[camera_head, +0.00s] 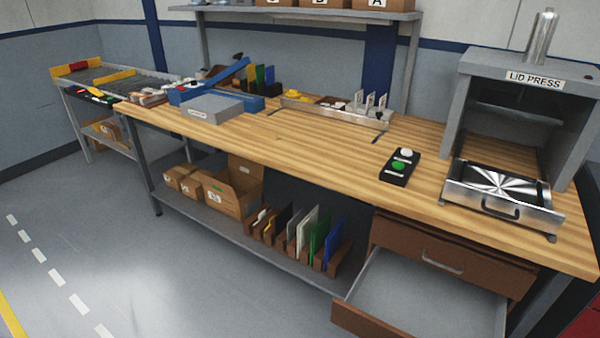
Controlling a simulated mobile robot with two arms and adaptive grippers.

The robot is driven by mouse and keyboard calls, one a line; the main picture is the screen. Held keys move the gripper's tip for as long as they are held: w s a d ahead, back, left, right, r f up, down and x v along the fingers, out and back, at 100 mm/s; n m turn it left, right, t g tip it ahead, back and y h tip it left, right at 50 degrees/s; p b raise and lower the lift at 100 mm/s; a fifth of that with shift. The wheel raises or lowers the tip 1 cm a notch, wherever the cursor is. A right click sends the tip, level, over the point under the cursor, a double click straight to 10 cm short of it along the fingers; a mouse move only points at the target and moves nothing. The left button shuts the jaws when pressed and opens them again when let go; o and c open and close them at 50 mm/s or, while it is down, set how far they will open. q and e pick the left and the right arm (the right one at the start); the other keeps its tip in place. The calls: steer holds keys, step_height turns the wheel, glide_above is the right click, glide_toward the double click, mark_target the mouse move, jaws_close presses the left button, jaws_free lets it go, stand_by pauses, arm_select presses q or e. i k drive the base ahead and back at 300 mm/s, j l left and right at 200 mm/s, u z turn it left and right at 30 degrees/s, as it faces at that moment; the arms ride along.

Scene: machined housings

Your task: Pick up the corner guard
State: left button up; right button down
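I cannot make out a corner guard for certain in the head view. Small parts lie at the bench's left end (148,97), too small to identify. A long grey holder (330,113) at the back of the bench carries a yellow part (296,95) and some upright light pieces (371,103). Neither of my grippers is in view.
The wooden bench (270,140) has clear room in its middle front. A grey box (212,109) stands left, a button box (400,167) right, beside the lid press (525,80). An open, seemingly empty drawer (430,295) juts out below. Upright panels (308,232) stand on the lower shelf.

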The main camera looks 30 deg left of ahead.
mark_target(261, 131)
steer(key=i+j+u, duration=0.3)
steer(key=i+j, duration=1.1)
steer(key=j, duration=0.1)
